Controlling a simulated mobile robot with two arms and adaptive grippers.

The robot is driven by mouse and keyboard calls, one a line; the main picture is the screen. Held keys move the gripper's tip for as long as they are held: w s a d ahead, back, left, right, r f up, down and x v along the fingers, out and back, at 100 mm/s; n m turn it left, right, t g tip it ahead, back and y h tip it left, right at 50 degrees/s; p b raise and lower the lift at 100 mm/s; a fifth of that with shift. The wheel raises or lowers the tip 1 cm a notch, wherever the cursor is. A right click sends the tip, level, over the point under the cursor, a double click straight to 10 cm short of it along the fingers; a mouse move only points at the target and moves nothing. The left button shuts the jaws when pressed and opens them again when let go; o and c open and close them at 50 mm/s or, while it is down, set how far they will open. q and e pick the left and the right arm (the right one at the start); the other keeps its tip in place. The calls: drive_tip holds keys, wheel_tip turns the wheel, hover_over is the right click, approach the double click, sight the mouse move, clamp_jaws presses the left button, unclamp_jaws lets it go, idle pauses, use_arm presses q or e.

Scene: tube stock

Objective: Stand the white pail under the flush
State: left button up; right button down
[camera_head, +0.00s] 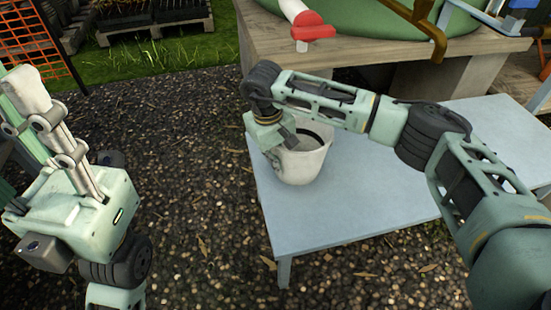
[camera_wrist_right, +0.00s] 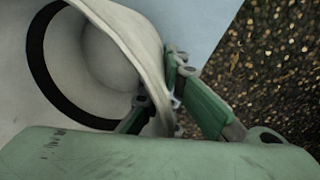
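The white pail (camera_head: 303,163) stands upright on the pale blue table (camera_head: 350,215), near its left edge. My right gripper (camera_head: 277,146) is at the pail's left rim. In the right wrist view the pail's wall (camera_wrist_right: 125,28) runs between the two fingers of my right gripper (camera_wrist_right: 160,90), one inside and one outside, and they appear closed on it. A dark ring shows inside the pail. A white spout with a red end (camera_head: 306,28) juts out above and behind the pail; it may be the flush. My left gripper (camera_head: 45,115) is raised at the left, its fingertips unclear.
A wooden bench (camera_head: 350,53) bearing a large green rounded vessel (camera_head: 350,15) stands behind the table. A brass-coloured pipe (camera_head: 432,35) hangs over the bench at the right. An orange mesh panel (camera_head: 30,45) and dark trays are at the back left. The table's front is clear.

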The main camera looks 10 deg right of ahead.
drive_tip(key=c, duration=1.9)
unclamp_jaws()
drive_tip(key=shift+f, duration=0.1)
drive_tip(key=shift+o, duration=0.2)
drive_tip(key=r, duration=0.7)
drive_tip(key=shift+s+a+r, duration=0.15)
drive_tip(key=shift+a+r, duration=0.15)
drive_tip(key=shift+a, duration=0.1)
drive_tip(key=shift+r, duration=0.3)
